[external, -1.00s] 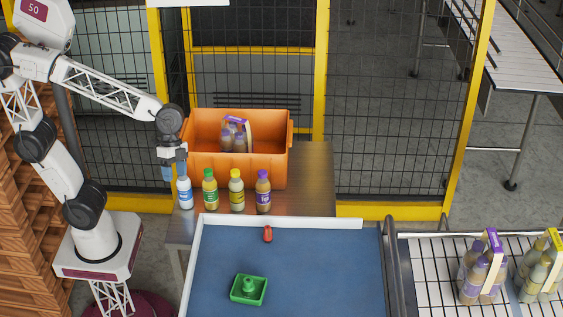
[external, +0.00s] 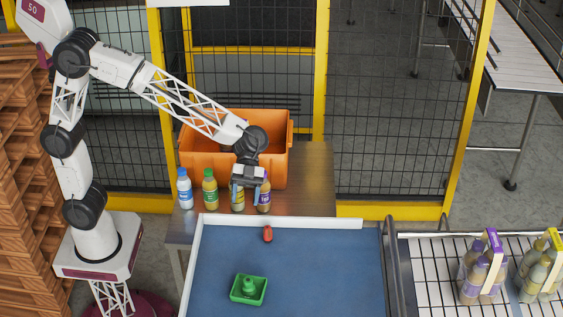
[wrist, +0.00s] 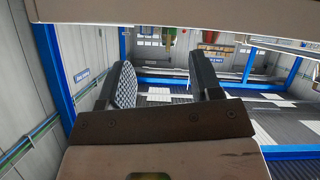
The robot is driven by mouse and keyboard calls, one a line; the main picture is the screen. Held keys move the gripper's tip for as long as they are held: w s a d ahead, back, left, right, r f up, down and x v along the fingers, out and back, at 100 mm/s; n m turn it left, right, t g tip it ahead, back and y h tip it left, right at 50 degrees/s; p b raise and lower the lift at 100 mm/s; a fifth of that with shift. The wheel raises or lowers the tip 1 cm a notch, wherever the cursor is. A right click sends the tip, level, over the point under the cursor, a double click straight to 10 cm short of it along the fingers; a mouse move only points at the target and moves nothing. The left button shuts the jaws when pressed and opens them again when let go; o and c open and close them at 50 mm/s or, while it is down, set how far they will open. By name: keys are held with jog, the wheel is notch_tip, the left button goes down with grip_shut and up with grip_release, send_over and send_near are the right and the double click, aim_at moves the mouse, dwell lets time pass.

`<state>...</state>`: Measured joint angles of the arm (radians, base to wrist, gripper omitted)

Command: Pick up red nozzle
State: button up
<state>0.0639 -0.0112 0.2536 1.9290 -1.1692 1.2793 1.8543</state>
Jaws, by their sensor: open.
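The red nozzle (external: 268,234) is a small red piece lying on the blue surface, close to the white back rim, in the external view. My gripper (external: 246,195) is up and behind it, slightly to its left, in front of the orange crate and overlapping the bottles in the picture. In the wrist view my gripper (wrist: 165,88) shows two dark fingers spread apart with nothing between them. The nozzle is not visible in the wrist view.
A green tray (external: 262,291) with a green piece sits on the blue mat (external: 330,270). Several bottles (external: 209,190) stand in front of the orange crate (external: 290,150). Bottle packs (external: 480,275) stand on the conveyor at right. The mat around the nozzle is clear.

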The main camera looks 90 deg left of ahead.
aim_at(268, 227)
jog(key=w+d+m+h, duration=0.2)
jog(key=w, duration=0.5)
jog(key=shift+d+f, duration=0.2)
jog(key=shift+f, duration=0.25)
jog(key=shift+w+d, duration=0.1)
jog(key=shift+x, duration=1.2)
jog(key=shift+x, duration=2.6)
jog(key=shift+w+r, duration=0.1)
jog(key=shift+w, duration=0.05)
jog(key=c, duration=1)
